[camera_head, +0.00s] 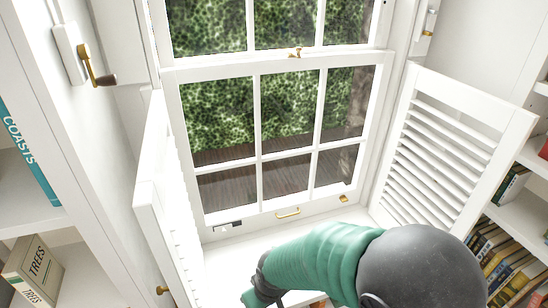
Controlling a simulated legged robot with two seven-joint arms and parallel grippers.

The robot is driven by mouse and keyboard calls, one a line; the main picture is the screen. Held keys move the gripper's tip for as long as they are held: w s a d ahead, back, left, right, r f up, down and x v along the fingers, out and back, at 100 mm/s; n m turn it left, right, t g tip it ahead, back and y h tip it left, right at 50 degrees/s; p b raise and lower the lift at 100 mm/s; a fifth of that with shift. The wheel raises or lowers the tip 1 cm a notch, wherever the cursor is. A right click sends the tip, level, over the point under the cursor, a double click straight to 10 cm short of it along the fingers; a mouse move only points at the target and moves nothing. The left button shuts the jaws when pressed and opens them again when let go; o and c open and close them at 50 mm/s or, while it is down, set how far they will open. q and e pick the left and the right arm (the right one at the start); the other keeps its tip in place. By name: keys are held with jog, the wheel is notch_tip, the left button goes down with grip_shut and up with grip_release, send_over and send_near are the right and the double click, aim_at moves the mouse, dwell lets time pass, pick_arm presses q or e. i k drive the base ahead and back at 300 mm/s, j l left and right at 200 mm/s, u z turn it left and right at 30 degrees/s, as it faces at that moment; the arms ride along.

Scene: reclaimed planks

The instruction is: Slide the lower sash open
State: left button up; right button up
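The lower sash (259,161) is a white frame with several panes in the middle of the head view. Its bottom rail sits low, close to the white sill, and the sash looks shut. A brass pull handle (288,212) is on its bottom rail. A brass catch (294,52) is at the meeting rail below the upper sash (254,24). A green and dark grey arm of mine, apparently the right, crosses the bottom of the view in front of the sill. Its far end runs down to the lower picture edge, and no gripper fingers show. My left gripper is out of view.
White louvred shutters stand open at left (165,200) and right (445,145). A brass crank handle (97,72) is on the left wall. Bookshelves with books (31,270) flank the window. A small brass piece (343,198) sits near the sash's lower right corner.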

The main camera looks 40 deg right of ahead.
aim_at(260, 218)
jog(key=l, duration=0.55)
jog(key=i+l, duration=0.1)
jog(key=l, duration=1.25)
jog(key=i+z, duration=0.05)
